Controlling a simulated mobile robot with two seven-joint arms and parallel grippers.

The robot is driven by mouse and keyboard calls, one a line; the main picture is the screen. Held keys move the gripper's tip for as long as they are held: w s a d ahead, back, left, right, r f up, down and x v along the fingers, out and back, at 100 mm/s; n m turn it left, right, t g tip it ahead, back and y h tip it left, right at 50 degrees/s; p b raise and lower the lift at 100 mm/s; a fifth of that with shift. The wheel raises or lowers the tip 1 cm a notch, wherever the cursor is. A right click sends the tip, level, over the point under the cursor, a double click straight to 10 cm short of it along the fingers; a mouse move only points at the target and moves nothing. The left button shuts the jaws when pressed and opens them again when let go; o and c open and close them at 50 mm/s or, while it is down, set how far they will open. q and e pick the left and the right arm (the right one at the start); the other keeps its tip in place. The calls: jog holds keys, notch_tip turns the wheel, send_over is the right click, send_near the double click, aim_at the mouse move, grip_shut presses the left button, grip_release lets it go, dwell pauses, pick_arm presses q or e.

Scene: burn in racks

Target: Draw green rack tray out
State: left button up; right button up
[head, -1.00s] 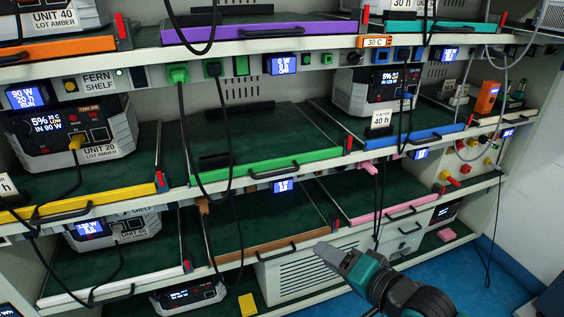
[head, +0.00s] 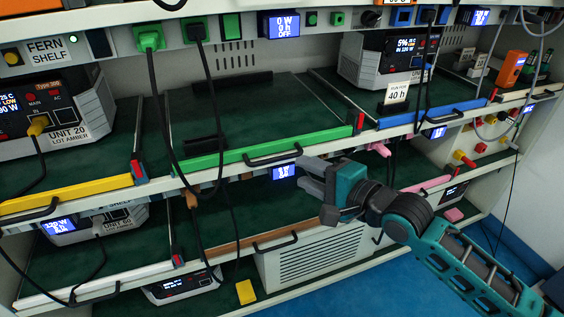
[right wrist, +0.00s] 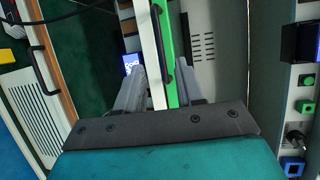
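The green rack tray has a bright green front bar (head: 220,160) and a dark handle (head: 272,153). It sits on the middle shelf, and its dark green bed holds no unit. My right gripper (head: 306,176) is open and empty in front of the shelf, just below and right of the handle. In the right wrist view the green bar (right wrist: 172,30) and its handle (right wrist: 158,25) run between the two spread fingers (right wrist: 160,88). The fingers appear apart from the handle. My left gripper is not in view.
A yellow tray bar (head: 75,194) lies left and a blue one (head: 430,116) right on the same shelf. Black cables (head: 160,110) hang across the green tray's left part. Below are a brown tray (head: 238,246) and a pink one (head: 427,184). Blue floor (head: 375,285) is clear.

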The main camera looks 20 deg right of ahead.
aim_at(279, 160)
jog(key=b+x, duration=0.1)
jog(key=x, duration=0.7)
jog(key=shift+f, duration=0.1)
grip_shut()
dwell(0.5)
